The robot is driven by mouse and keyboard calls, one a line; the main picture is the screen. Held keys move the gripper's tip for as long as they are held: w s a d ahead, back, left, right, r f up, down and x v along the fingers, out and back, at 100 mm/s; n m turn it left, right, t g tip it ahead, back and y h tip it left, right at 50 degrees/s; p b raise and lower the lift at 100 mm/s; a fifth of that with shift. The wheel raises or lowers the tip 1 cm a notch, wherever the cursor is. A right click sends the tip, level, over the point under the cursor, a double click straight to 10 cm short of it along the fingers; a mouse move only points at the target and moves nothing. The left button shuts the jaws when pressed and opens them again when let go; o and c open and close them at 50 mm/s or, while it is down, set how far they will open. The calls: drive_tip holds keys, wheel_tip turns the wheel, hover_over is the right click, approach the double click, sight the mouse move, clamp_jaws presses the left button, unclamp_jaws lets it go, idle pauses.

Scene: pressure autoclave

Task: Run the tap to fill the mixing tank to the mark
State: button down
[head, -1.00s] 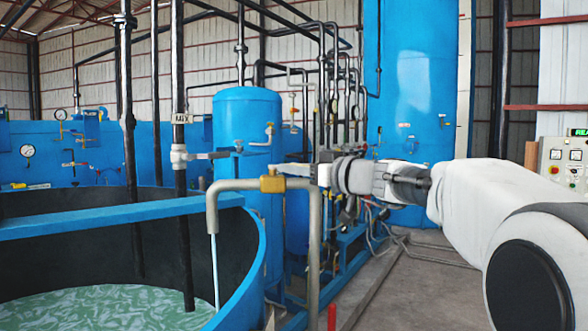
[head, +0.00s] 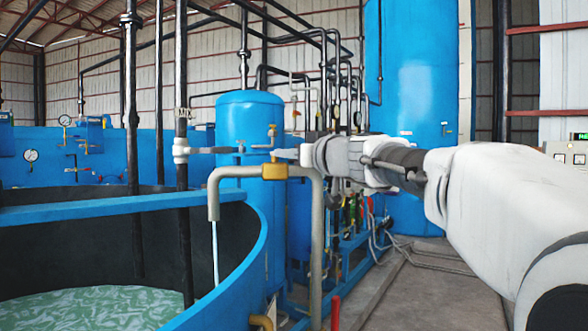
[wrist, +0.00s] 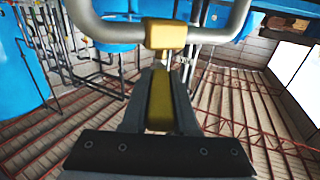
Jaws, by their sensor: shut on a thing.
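The mixing tank (head: 255,262) is a large open blue vat with a dark inner wall at the lower left of the head view. Pale green, streaky liquid (head: 95,305) lies well below its rim. A grey pipe tap (head: 214,200) hangs over the rim, and a thin stream (head: 216,265) falls from its spout. The tap has a brass valve body (head: 262,171), also in the wrist view (wrist: 165,35). My gripper (head: 292,155) is shut on the yellow tap lever (wrist: 160,105), which shows between its fingers in the wrist view. I cannot make out a fill mark on the tank wall.
Dark vertical pipes (head: 183,220) reach down into the tank, one with a small label. Blue vessels (head: 250,120) and pipework stand behind the tap. A red post (head: 335,312) rises at the bottom. Concrete floor (head: 420,290) is open at the right.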

drive_tip(key=shift+s+a+f+m+t+h, duration=0.1)
drive_tip(key=shift+a+m+t+h, duration=0.25)
drive_tip(key=shift+h, duration=0.2)
drive_tip(key=shift+s+a+m+t+h, duration=0.1)
drive_tip(key=shift+m+t+h, duration=0.15)
drive_tip(key=shift+m+h, duration=0.25)
drive_tip(key=c, duration=0.7)
unclamp_jaws()
drive_tip(key=b+v, duration=0.4)
drive_tip(key=v, duration=1.3)
drive_tip(key=shift+s, duration=0.25)
